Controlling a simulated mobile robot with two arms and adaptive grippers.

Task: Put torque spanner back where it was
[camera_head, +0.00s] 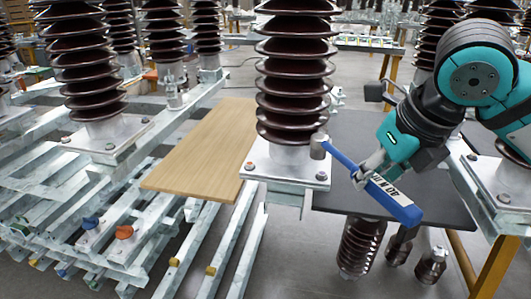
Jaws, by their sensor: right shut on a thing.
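The torque spanner (395,199) is a long blue bar with a white label and a grey metal head. It is tilted, with its head (319,145) at the upper left beside the foot of the middle insulator and its thick blue end at the lower right. My right gripper (371,168) is shut on the spanner near its middle. It holds the spanner in front of and over the dark grey board (440,205); I cannot tell the exact gap. The gripper's fingertips are partly hidden by the spanner. My left gripper is not in view.
A brown ribbed insulator (296,80) stands on a metal base plate (285,170) left of the spanner. A wooden board (205,155) lies bare on the left. Metal beams with coloured bolts (124,232) fill the lower left. Another insulator base (498,180) stands at right.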

